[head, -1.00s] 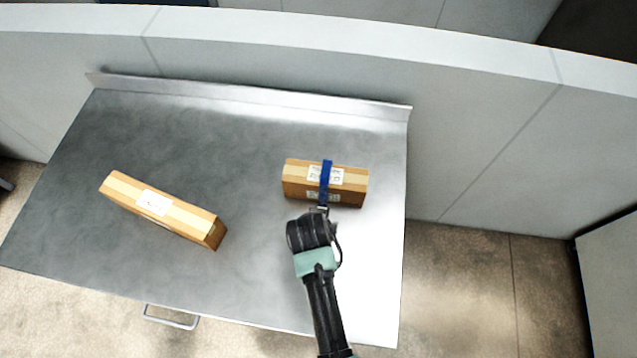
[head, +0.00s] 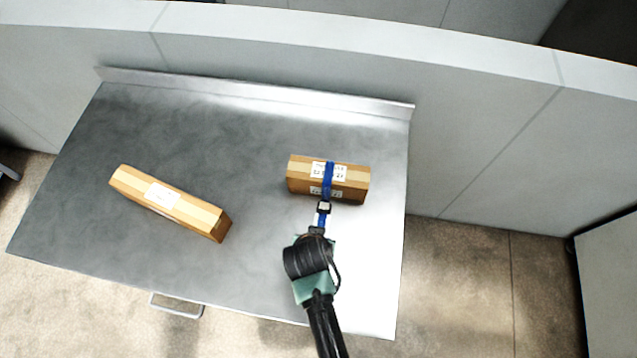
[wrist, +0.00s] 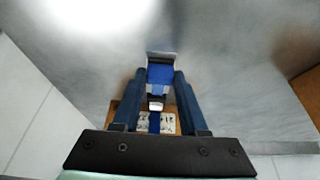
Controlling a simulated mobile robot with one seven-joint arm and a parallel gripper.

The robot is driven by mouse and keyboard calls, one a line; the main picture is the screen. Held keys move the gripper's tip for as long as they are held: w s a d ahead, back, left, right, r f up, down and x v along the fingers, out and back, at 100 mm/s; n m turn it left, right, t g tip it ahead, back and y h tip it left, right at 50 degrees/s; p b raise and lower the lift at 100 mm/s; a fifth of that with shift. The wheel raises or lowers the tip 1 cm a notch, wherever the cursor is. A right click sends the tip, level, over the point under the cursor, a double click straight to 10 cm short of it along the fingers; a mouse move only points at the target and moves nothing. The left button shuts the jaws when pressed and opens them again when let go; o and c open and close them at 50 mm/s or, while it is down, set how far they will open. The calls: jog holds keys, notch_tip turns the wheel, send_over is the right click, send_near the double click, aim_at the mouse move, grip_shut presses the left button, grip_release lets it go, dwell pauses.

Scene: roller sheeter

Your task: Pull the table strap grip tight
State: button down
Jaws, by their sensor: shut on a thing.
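A blue strap (head: 328,178) runs over the top and front of a small cardboard box (head: 350,184) on the metal table (head: 250,265). A buckle (head: 323,207) sits in front of the box, and a short length of blue strap leads from it to my gripper (head: 317,230). In the wrist view my gripper (wrist: 159,76) is shut on the blue strap grip (wrist: 160,74), which lies between the two fingers. The buckle (wrist: 156,103) and the box's white label (wrist: 172,122) show beyond it. My wrist hides part of the grip in the head view.
A longer cardboard box (head: 170,203) lies on the left half of the table. A raised rim (head: 260,93) runs along the table's back, against a grey wall (head: 290,60). A drawer handle (head: 176,306) sticks out at the front. The table between the boxes is clear.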

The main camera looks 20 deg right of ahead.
jog(key=shift+c, duration=2.2)
grip_release()
jog(key=shift+r, duration=0.15)
jog(key=v, duration=1.2)
jog(key=shift+s+r, duration=0.15)
jog(key=shift+r, duration=0.2)
jog(key=w+a+r+n+t, duration=0.1)
jog(key=w+r+t, duration=0.4)
jog(key=r, duration=0.5)
jog(key=w+a+r+n+t, duration=0.1)
jog(key=w+r+t, duration=0.2)
jog(key=w+r, duration=0.65)
jog(key=w+a+r+n+t, duration=0.1)
jog(key=w+a+r+t, duration=0.2)
jog(key=r, duration=0.8)
notch_tip(320, 180, up, 19)
jog(key=n+t+y, duration=0.1)
jog(key=n+t, duration=0.1)
jog(key=t, duration=0.5)
jog(key=s+a+r+n+t, duration=0.1)
jog(key=s+r, duration=0.3)
jog(key=r, duration=0.4)
jog(key=s+a+r+t+y, duration=0.1)
jog(key=s+r+t, duration=0.3)
jog(key=r, duration=0.3)
jog(key=shift+s+r+n+t+y, duration=0.3)
jog(key=shift+s+r+n, duration=0.1)
jog(key=shift+s, duration=0.05)
